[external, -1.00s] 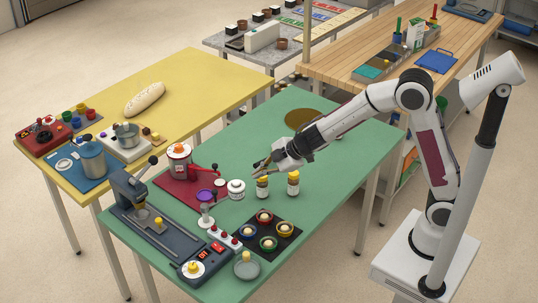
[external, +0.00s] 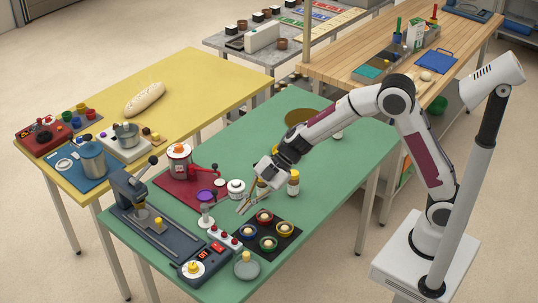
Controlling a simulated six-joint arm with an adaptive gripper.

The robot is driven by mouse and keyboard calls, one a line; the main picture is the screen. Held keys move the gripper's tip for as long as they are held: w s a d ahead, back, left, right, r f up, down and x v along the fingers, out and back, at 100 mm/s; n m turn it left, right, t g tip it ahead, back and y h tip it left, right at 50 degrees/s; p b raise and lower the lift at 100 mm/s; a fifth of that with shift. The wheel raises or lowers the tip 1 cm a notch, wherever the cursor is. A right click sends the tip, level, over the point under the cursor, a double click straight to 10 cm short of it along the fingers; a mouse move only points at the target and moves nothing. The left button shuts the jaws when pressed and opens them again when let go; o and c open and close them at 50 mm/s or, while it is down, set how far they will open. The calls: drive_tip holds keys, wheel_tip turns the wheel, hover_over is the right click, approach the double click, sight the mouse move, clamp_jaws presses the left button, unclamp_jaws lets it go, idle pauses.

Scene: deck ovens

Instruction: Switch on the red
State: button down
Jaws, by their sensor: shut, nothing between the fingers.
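A dark plate (external: 267,249) near the front of the green table carries several round cups with coloured rims. The red-rimmed one (external: 264,217) is at its back, with blue, yellow and green rims around it. A white strip with red knobs (external: 225,237) lies just left of the plate. Which position each knob is in is too small to tell. My gripper (external: 244,210) is shut and empty, pointing down and left, above the table behind the plate. It appears apart from the strip and the cups, though its exact height is unclear.
A second bottle is mostly hidden by my gripper. A dark blue press (external: 165,238) and a white stand (external: 206,215) are to the left.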

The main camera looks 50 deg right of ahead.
drive_tip(key=shift+a, duration=0.15)
idle(0.4)
hover_over(214, 246)
drive_tip(key=s+d, duration=0.2)
drive_tip(key=d, duration=0.1)
wheel_tip(214, 246, down, 7)
drive_tip(key=shift+s+a+r, duration=0.1)
drive_tip(key=shift+s+a, duration=0.05)
drive_tip(key=shift+w+f, duration=0.3)
drive_tip(key=shift+f, duration=0.5)
drive_tip(key=shift+w+f, duration=0.2)
drive_tip(key=shift+f, duration=0.3)
drive_tip(key=shift+w+f, duration=0.2)
drive_tip(key=shift+f, duration=0.25)
drive_tip(key=shift+f, duration=0.1)
